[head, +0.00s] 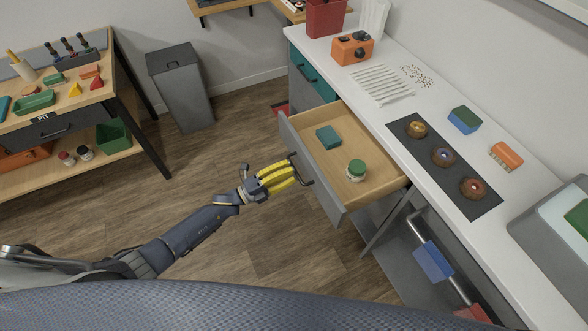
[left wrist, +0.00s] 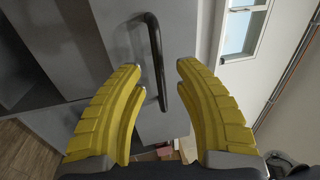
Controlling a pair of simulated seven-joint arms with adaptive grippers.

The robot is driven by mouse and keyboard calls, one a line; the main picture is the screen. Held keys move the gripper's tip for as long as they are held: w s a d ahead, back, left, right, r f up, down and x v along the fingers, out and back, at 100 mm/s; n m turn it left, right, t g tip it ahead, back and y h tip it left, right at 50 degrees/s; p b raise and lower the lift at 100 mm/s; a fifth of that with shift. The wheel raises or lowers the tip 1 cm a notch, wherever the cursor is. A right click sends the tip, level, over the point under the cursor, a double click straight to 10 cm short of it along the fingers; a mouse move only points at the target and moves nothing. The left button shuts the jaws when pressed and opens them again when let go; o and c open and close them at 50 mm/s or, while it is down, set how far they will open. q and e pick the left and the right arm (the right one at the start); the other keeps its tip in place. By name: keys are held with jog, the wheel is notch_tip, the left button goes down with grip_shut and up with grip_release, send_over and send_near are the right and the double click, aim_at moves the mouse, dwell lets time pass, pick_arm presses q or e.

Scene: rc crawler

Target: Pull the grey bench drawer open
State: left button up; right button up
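The grey bench drawer (head: 318,175) stands pulled out from under the white bench top in the head view. Its wooden inside shows, holding a teal block (head: 328,137) and a jar with a green lid (head: 356,170). The dark bar handle (head: 308,182) is on its grey front; it also shows in the left wrist view (left wrist: 154,50). My left gripper (head: 294,174), with yellow fingers, is at the handle. In the left wrist view its fingers are apart, one on each side of the handle, with gaps visible. My right gripper is not in view.
The white bench top (head: 400,110) carries an orange device (head: 352,48), a dark mat (head: 420,150) with several round parts, and colored blocks. A wooden workbench (head: 95,85) and a grey bin (head: 182,88) stand at left. The wooden floor in front of the drawer is clear.

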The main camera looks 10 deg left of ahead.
pick_arm(q)
jog(key=v, duration=1)
dwell(0.3)
